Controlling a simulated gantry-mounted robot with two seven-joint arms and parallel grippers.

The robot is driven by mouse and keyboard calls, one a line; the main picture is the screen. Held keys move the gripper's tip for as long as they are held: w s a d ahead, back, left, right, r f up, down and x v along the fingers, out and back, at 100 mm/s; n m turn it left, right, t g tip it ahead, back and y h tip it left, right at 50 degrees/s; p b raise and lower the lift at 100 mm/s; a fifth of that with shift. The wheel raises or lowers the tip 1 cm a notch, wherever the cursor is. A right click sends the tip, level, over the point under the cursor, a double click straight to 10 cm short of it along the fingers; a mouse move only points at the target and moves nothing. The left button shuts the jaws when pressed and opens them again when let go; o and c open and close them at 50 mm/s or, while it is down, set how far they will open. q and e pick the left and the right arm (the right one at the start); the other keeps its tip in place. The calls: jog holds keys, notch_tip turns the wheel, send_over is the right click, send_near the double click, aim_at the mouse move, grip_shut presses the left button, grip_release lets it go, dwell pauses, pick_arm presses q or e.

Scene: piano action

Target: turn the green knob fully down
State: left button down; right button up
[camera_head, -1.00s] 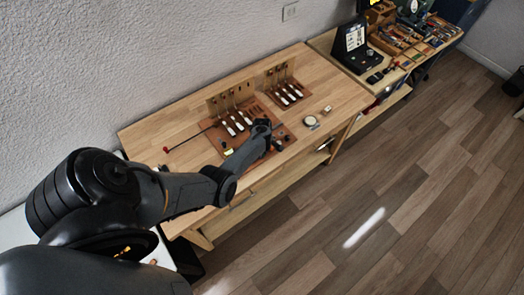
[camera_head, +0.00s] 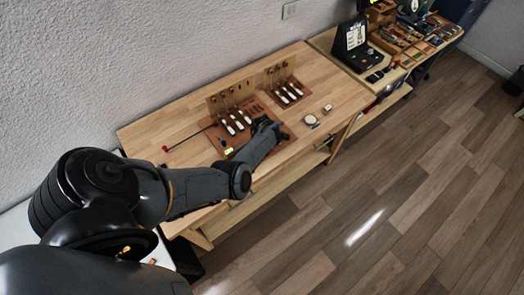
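The piano action stands on the wooden table as a wooden upright with a row of white-tipped parts (camera_head: 237,122) and a second similar row (camera_head: 290,92) behind to the right. A reddish-brown board (camera_head: 287,146) lies in front of the nearer row. A small yellow-green piece (camera_head: 228,151) sits on its left part; I cannot tell whether it is the green knob, and no other green knob shows clearly. My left gripper (camera_head: 266,126) is low over the board, right of the nearer row. Its fingers are too small and dark to read, and contact cannot be told. My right gripper is out of view.
A round pale disc (camera_head: 311,120) and a small item (camera_head: 327,109) lie to the right. The table's (camera_head: 165,128) left end is mostly bare. A second bench (camera_head: 398,73) holds tools.

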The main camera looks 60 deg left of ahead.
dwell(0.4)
pick_arm(q)
jog(key=c, duration=0.9)
grip_release()
notch_tip(320, 180, up, 11)
jog(key=p, duration=0.3)
jog(key=shift+f, duration=0.1)
jog(key=shift+a, duration=0.1)
